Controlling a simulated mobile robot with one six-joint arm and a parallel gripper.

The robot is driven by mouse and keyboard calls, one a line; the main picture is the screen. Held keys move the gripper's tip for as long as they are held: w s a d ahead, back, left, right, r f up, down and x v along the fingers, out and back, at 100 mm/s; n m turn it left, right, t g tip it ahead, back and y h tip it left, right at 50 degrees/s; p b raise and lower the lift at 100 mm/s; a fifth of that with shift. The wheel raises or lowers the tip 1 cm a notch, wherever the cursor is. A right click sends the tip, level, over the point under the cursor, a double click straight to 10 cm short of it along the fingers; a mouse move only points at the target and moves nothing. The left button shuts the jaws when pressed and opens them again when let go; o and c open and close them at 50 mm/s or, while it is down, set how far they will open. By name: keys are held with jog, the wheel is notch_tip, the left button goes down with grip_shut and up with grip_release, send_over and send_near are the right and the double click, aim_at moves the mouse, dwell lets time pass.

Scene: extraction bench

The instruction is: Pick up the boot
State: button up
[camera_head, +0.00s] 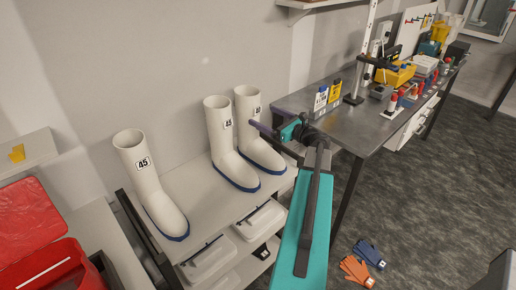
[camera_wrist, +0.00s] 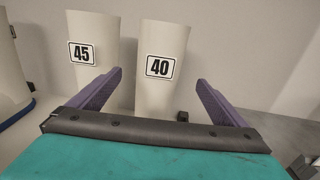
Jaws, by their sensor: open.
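Three white boots with blue soles stand upright on a light shelf in the head view: a left boot marked 45 (camera_head: 150,180), a middle boot marked 45 (camera_head: 222,140) and a right boot (camera_head: 250,115). In the wrist view the right boot's label reads 40 (camera_wrist: 163,42), with the middle boot (camera_wrist: 92,30) beside it. My gripper (camera_head: 262,127) is open, with purple fingers, just right of the right boot. In the wrist view my gripper (camera_wrist: 160,77) frames the 40 boot, one finger on each side in the picture. The fingers hide part of the middle boot; contact cannot be told.
A metal bench (camera_head: 345,125) with bottles and yellow equipment stands right of the shelf. White lidded boxes (camera_head: 208,260) sit on the lower shelf. A red bin (camera_head: 55,270) is at the left. Orange gloves (camera_head: 357,270) and blue gloves (camera_head: 369,252) lie on the floor.

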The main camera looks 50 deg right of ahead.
aim_at(258, 112)
jog(key=w+p, duration=0.1)
jog(key=w, duration=0.1)
jog(key=w+p, duration=0.1)
jog(key=w, duration=0.1)
jog(key=shift+a+r, duration=0.1)
jog(key=shift+r, duration=0.1)
jog(key=shift+w+a+f, duration=0.1)
jog(key=shift+w+f, duration=0.05)
jog(key=shift+w, duration=0.35)
jog(key=c, duration=2.2)
jog(key=shift+r, duration=0.3)
jog(key=shift+r+b, duration=1.2)
jog(key=shift+r, duration=3.6)
